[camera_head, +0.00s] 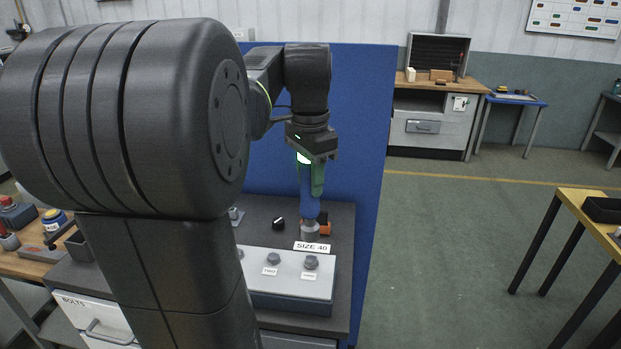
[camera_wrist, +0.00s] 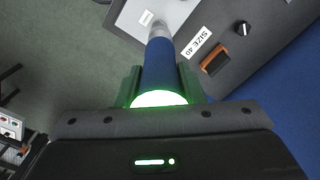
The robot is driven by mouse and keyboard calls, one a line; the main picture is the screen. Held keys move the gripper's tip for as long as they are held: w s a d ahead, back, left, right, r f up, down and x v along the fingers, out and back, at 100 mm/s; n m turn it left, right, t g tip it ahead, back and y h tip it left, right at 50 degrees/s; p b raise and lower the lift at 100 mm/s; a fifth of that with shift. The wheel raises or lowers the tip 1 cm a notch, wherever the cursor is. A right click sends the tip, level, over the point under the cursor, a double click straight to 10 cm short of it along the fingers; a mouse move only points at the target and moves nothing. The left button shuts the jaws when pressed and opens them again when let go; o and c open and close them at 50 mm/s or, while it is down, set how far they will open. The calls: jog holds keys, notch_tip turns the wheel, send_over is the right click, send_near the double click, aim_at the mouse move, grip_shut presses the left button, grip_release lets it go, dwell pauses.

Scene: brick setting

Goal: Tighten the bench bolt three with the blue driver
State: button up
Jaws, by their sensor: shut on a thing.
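My gripper (camera_head: 312,186) is shut on the blue driver (camera_head: 309,205), which points down with its grey socket end (camera_head: 310,230) lowest. In the wrist view the blue shaft (camera_wrist: 159,65) runs between the green fingers. A light grey panel block (camera_head: 265,262) on the bench carries bolts. The bolt (camera_head: 311,262) at its right end has a label that looks like THREE. The middle bolt (camera_head: 273,259) seems labelled TWO. Another bolt at the left is partly hidden by my arm. The socket shows just behind the right bolt in the head view; I see no contact.
A SIZE 40 label (camera_head: 311,246) lies behind the block. A black knob (camera_head: 279,223) and an orange and black item (camera_head: 324,224) are on the dark bench top. A blue partition (camera_head: 360,130) stands behind. Open floor lies to the right, before a yellow table (camera_head: 590,212).

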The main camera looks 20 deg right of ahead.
aim_at(311, 213)
jog(key=shift+s+d+r+p, duration=0.1)
jog(key=shift+d+r+p, duration=0.1)
jog(key=shift+p, duration=0.1)
notch_tip(311, 213, down, 6)
jog(key=b, duration=0.3)
jog(key=shift+b, duration=0.3)
jog(key=shift+f, duration=0.1)
jog(key=shift+p, duration=0.5)
dwell(0.5)
jog(key=shift+a+f+b, duration=0.1)
jog(key=shift+f+b, duration=0.6)
jog(key=shift+f, duration=0.75)
dwell(1.4)
jog(key=shift+r, duration=0.1)
notch_tip(311, 213, up, 5)
jog(key=p, duration=0.4)
jog(key=shift+p, duration=0.4)
jog(key=shift+r, duration=1)
